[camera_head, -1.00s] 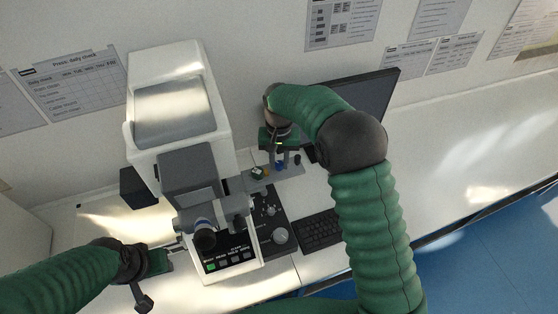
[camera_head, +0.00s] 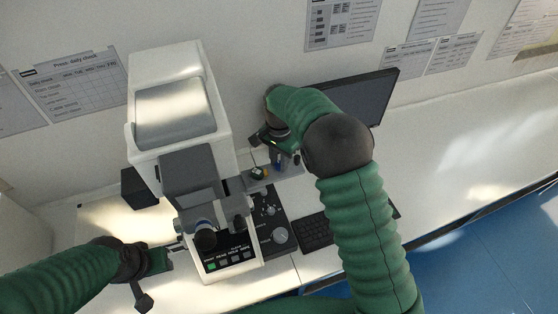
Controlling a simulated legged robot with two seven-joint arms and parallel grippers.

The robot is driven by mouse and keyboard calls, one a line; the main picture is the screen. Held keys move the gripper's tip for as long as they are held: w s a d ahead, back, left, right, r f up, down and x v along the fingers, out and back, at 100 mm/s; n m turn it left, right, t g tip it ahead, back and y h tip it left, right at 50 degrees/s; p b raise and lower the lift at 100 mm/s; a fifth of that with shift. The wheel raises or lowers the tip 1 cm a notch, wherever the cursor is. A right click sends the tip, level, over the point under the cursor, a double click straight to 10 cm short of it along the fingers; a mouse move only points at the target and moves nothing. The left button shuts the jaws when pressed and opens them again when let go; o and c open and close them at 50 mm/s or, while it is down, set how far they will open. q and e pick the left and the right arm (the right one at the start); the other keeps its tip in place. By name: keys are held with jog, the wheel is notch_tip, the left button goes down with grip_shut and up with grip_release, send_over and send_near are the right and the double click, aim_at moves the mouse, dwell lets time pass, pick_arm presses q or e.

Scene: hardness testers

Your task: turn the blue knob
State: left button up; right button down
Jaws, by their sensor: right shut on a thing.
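The blue knob (camera_head: 278,164) is a small blue piece on the grey stage at the right side of the white hardness tester (camera_head: 170,62). My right gripper (camera_head: 277,160) reaches down over it from behind and is shut on it; its fingers hide part of the knob. The gripper's green body is tilted in the view. My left gripper (camera_head: 174,250) is at the lower left, beside the tester's front; its finger gap is too small to read.
A black control panel (camera_head: 270,222) with grey dials lies right of the tester. A keyboard (camera_head: 318,231) and a monitor (camera_head: 362,92) stand further right, partly behind my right arm. The white bench (camera_head: 465,150) is clear at the right.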

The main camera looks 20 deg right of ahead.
aim_at(278, 162)
jog(key=shift+w+r, duration=0.15)
jog(key=c, duration=1.4)
grip_release()
jog(key=shift+o, duration=1.1)
notch_tip(278, 162, up, 7)
jog(key=shift+r+b, duration=0.2)
jog(key=shift+b, duration=1.05)
notch_tip(278, 162, up, 9)
jog(key=shift+b, duration=0.3)
